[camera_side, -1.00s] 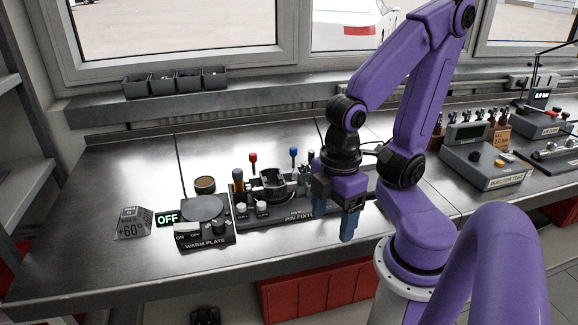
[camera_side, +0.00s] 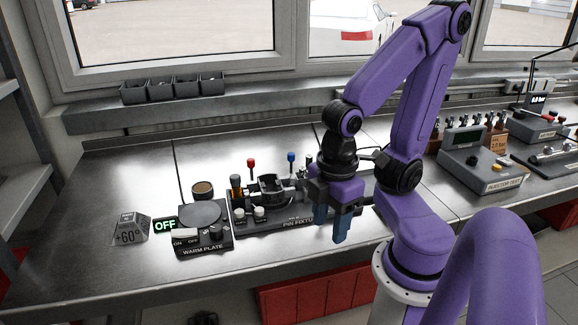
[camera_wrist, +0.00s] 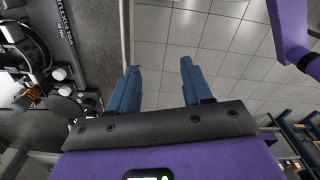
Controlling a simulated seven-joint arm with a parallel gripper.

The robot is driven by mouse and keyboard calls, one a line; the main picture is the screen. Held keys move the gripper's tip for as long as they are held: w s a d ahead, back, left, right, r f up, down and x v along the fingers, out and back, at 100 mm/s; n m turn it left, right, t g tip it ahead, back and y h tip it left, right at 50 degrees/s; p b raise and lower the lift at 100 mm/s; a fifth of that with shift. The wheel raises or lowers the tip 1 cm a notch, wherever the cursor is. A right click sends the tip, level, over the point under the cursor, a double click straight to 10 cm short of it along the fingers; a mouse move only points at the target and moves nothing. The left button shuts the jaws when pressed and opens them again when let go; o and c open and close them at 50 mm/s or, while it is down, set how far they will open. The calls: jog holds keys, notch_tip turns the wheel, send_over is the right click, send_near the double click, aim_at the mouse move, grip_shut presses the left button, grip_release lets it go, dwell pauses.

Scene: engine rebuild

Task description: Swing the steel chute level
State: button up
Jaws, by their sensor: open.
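I cannot pick out the steel chute for certain in either view; small metal parts stand at the right end of the pin fixture, partly behind my gripper. The dark pin fixture (camera_side: 278,222) lies on the bench, with a ring-shaped holder (camera_side: 268,188) on it; the fixture also shows at the left of the wrist view (camera_wrist: 68,50). My gripper (camera_side: 341,232) points down at the fixture's right end, near the bench's front edge. In the wrist view its blue fingers (camera_wrist: 160,68) are apart with nothing between them, and floor tiles show beyond.
A warm plate (camera_side: 203,232), an OFF display (camera_side: 165,224) and a +60° block (camera_side: 130,230) stand left of the fixture. Red and blue knobs rise behind it. An injector tester (camera_side: 480,165) stands at the right. The bench's left part is clear.

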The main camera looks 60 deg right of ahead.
jog(key=w+d+r+m+y, duration=0.1)
jog(key=w+d+r+m, duration=0.1)
jog(key=w+d+m, duration=0.35)
jog(key=w+d+r+m+g, duration=0.1)
jog(key=w+d+r+m, duration=0.1)
jog(key=w+m, duration=0.6)
jog(key=w+d+r+m+y, duration=0.1)
jog(key=w+d+r+m, duration=0.15)
jog(key=w+m, duration=0.4)
jog(key=w+d+r+m+t+y, duration=0.1)
jog(key=d+m, duration=0.7)
jog(key=d, duration=0.5)
jog(key=w+d+r+m+t+y, duration=0.1)
jog(key=d+r+m+t, duration=0.1)
jog(key=d+m, duration=0.8)
jog(key=a+f+n, duration=0.1)
jog(key=f, duration=0.4)
jog(key=w+f+n, duration=0.1)
jog(key=f, duration=0.4)
jog(key=w+a+f+n, duration=0.1)
jog(key=f, duration=0.5)
jog(key=shift+w+a, duration=0.15)
jog(key=shift+a, duration=0.2)
jog(key=shift+g, duration=0.3)
grip_shut()
